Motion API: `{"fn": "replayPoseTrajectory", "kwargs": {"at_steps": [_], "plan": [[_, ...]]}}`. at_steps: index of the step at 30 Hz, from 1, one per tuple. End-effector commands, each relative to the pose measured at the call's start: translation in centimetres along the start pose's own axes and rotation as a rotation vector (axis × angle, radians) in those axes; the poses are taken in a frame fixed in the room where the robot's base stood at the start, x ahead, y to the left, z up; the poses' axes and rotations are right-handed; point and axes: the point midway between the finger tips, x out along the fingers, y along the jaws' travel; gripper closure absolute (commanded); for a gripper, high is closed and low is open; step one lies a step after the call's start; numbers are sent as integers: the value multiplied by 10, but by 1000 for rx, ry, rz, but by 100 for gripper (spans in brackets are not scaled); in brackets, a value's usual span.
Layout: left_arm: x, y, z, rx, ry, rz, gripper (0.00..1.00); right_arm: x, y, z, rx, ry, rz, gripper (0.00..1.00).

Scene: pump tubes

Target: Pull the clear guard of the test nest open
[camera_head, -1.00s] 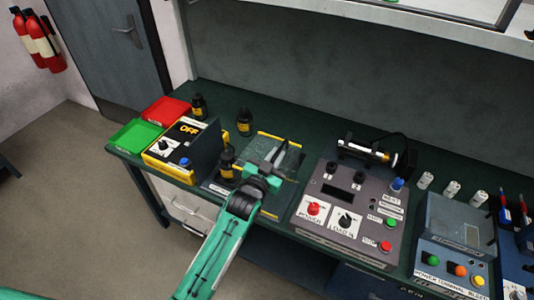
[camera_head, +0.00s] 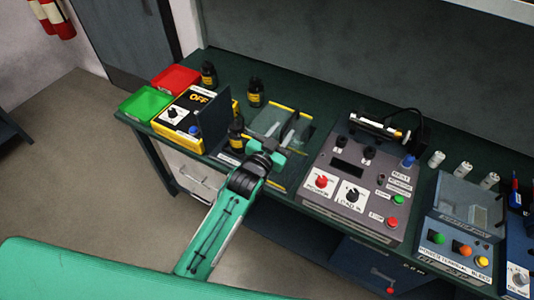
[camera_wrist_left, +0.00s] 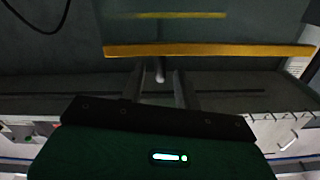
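The test nest's clear guard (camera_head: 268,118) is a see-through panel with yellow edging, between the yellow OFF box and the grey control panel. In the left wrist view a yellow edge strip (camera_wrist_left: 210,50) runs across above my fingers. My left gripper (camera_head: 286,138) is at the nest's front, its fingers pointing toward the guard. In the left wrist view its two fingers (camera_wrist_left: 158,88) stand apart, with a small grey post (camera_wrist_left: 160,70) showing between them. I cannot tell whether they touch it. My right gripper is in neither view.
The yellow OFF box (camera_head: 180,112) with its dark upright plate and a black bottle (camera_head: 237,132) stand close left of my gripper. The grey control panel (camera_head: 345,185) is close on the right. Another bottle (camera_head: 256,92) stands behind. Red (camera_head: 175,78) and green trays (camera_head: 146,102) are far left.

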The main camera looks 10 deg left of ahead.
Motion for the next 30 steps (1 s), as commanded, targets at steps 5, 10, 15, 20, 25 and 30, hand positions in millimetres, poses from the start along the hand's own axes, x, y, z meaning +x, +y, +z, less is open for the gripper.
{"fn": "replayPoseTrajectory", "kwargs": {"at_steps": [5, 10, 15, 20, 25, 30], "plan": [[-39, 1, 5, 0, -1, 0, 67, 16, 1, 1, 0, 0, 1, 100], [-73, 1, 4, 1, 0, 0, 67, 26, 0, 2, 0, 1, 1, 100], [-97, 1, 3, 1, -1, 0, 67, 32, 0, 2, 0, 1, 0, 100], [-107, 0, 1, 1, 0, 0, 67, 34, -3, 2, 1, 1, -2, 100], [-108, 0, 0, 1, 1, 0, 67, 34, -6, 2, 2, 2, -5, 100], [-108, 0, 0, 1, 1, 0, 67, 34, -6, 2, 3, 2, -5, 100]]}}
